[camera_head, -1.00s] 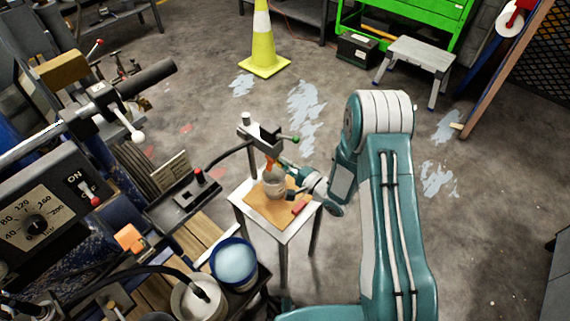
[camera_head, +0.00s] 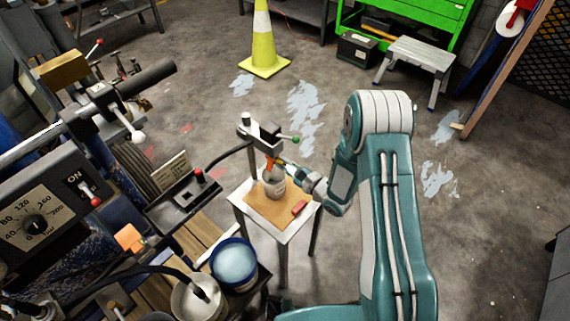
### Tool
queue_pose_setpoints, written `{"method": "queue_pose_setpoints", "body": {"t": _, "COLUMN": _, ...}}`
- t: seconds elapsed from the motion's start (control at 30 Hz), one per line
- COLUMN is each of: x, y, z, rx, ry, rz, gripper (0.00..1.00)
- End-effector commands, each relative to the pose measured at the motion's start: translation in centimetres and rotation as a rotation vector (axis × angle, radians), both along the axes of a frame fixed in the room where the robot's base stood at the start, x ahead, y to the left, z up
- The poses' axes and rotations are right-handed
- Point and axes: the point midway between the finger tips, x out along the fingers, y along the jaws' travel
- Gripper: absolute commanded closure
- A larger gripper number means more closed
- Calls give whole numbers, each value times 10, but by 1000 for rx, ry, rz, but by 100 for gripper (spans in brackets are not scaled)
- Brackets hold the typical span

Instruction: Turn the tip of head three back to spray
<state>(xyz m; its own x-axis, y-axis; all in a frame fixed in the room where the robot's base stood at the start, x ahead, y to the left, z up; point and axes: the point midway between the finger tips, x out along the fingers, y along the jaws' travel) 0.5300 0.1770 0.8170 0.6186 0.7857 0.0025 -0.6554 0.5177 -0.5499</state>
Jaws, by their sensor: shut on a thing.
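The spray head (camera_head: 262,134) is a dark block with a green-knobbed lever, held out over a small white stand. Its orange tip (camera_head: 270,161) hangs below the block, above a pale cup (camera_head: 274,183). My gripper (camera_head: 281,163) is at the end of my teal arm, beside the orange tip and shut on it as far as I can see. The fingers are small here and partly merge with the tip and cup. The way the tip points is too small to tell.
The stand (camera_head: 286,233) has a brown board and a red block (camera_head: 299,207) on top. The striper's control panel (camera_head: 40,215) and a blue-rimmed bucket (camera_head: 234,262) are at left. A yellow cone (camera_head: 264,45) and a step stool (camera_head: 415,55) stand behind. Open floor lies between.

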Motion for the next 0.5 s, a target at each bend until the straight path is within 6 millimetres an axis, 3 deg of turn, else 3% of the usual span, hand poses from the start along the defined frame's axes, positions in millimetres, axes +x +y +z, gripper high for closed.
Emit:
{"method": "queue_pose_setpoints", "body": {"t": 0.2, "x": 1, "y": 2, "z": 1, "rx": 131, "ry": 163, "rz": 3, "gripper": 100}}
{"method": "queue_pose_setpoints", "body": {"t": 0.47, "x": 1, "y": 2, "z": 1, "rx": 152, "ry": 190, "rz": 3, "gripper": 100}}
{"method": "queue_pose_setpoints", "body": {"t": 0.5, "x": 1, "y": 2, "z": 1, "rx": 151, "ry": 189, "rz": 3, "gripper": 68}}
